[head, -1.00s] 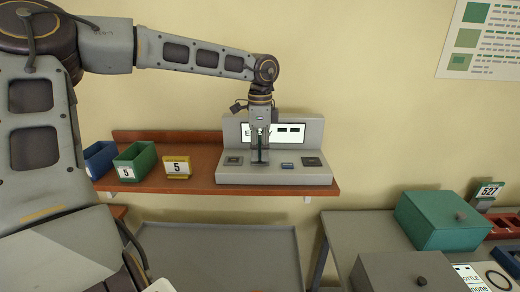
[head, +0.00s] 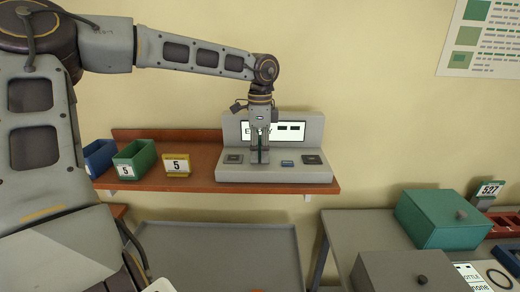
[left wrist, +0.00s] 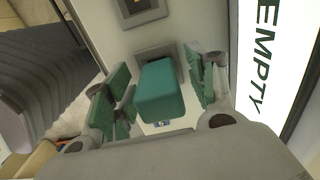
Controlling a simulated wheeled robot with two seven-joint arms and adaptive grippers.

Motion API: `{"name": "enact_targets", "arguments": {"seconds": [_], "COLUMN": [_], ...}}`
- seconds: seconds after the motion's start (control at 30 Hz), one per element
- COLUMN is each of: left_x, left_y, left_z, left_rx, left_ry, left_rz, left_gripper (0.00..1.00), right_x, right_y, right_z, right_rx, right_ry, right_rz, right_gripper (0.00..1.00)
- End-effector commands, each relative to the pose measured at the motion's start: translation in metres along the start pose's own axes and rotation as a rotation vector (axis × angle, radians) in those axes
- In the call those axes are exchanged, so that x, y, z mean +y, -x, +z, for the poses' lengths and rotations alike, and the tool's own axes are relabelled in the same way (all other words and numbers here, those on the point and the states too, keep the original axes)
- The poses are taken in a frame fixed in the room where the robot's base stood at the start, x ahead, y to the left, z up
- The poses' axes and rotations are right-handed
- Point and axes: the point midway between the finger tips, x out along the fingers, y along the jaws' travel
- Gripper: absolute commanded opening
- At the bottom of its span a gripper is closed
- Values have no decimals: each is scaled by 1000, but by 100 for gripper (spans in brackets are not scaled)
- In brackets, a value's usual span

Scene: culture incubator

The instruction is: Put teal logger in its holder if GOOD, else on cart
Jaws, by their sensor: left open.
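The teal logger (left wrist: 160,92) stands between the fingers of my left gripper (left wrist: 160,95) in the left wrist view, over a dark square socket of the grey station. My left gripper (head: 260,158) is open around it, with green finger pads on both sides. In the head view the logger shows only as a thin dark teal strip between the fingers. The grey station (head: 225,173) stands on the brown shelf. Its screen (left wrist: 265,60) reads EMPTY in the left wrist view; the gripper partly covers it in the head view. My right gripper is out of view.
A yellow-framed card "5" (head: 177,166), a green bin (head: 135,160) and a blue bin (head: 99,157) stand left on the shelf (head: 200,183). Below is a grey tray surface (head: 220,245). At right are a teal box (head: 440,219), a grey box (head: 400,272) and a "527" sign (head: 490,189).

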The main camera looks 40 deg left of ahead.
Motion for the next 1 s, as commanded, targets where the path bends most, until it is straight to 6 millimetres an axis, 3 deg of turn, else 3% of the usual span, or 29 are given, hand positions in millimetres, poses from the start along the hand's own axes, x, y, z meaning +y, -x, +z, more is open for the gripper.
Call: {"name": "enact_targets", "arguments": {"seconds": [0.37, 1.0], "left_x": [0, -1], "left_y": [16, 104], "left_z": [0, 0], "left_rx": [0, 0], "left_ry": [0, 1], "left_rz": [-1, -1], "left_gripper": [56, 56], "right_x": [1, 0], "right_y": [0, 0], "right_z": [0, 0], "right_rx": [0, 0], "right_ry": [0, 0], "right_rz": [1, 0], "right_gripper": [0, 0]}}
